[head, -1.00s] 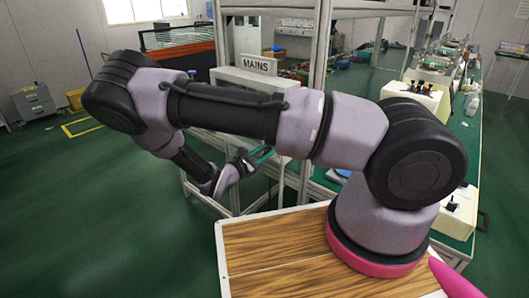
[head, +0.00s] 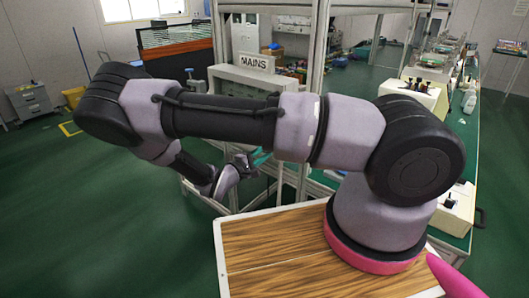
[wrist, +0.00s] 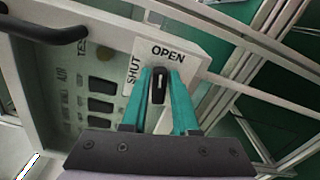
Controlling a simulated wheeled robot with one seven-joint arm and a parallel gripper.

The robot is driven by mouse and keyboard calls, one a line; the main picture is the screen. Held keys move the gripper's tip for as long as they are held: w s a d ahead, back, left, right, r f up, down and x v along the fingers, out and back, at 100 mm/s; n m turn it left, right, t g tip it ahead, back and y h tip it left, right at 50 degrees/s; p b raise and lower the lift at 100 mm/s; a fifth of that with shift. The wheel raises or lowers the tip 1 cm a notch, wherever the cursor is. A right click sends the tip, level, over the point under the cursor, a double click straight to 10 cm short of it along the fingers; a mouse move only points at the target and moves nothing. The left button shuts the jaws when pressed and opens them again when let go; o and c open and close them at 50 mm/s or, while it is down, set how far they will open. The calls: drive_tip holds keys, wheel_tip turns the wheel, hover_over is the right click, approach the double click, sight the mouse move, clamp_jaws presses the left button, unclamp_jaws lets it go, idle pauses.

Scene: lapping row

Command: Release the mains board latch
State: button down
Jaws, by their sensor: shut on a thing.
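The mains board is a pale cabinet (head: 232,80) with a MAINS sign (head: 257,63) on top, partly hidden behind my arm in the head view. In the wrist view its panel (wrist: 75,75) fills the left, with dark switches. The latch is a small black knob (wrist: 158,84) on a white plate marked OPEN and SHUT. Its long side runs up the picture, towards the word OPEN. My gripper (wrist: 160,82) has its teal fingers shut on the latch, one on each side. In the head view my gripper (head: 261,157) is small, and the latch cannot be made out.
A dark bar handle (wrist: 45,28) sticks out from the panel in the wrist view. White frame posts (head: 318,95) stand right of the cabinet. A green bench (head: 462,130) with several devices runs along the right. Open green floor (head: 90,210) lies to the left.

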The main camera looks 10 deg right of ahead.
drive_tip(key=shift+f+m, duration=0.15)
drive_tip(key=shift+m, duration=1.15)
drive_tip(key=c, duration=0.8)
unclamp_jaws()
drive_tip(key=shift+o, duration=0.2)
drive_tip(key=v, duration=1)
drive_tip(key=shift+s+a, duration=0.25)
drive_tip(key=shift+a, duration=0.05)
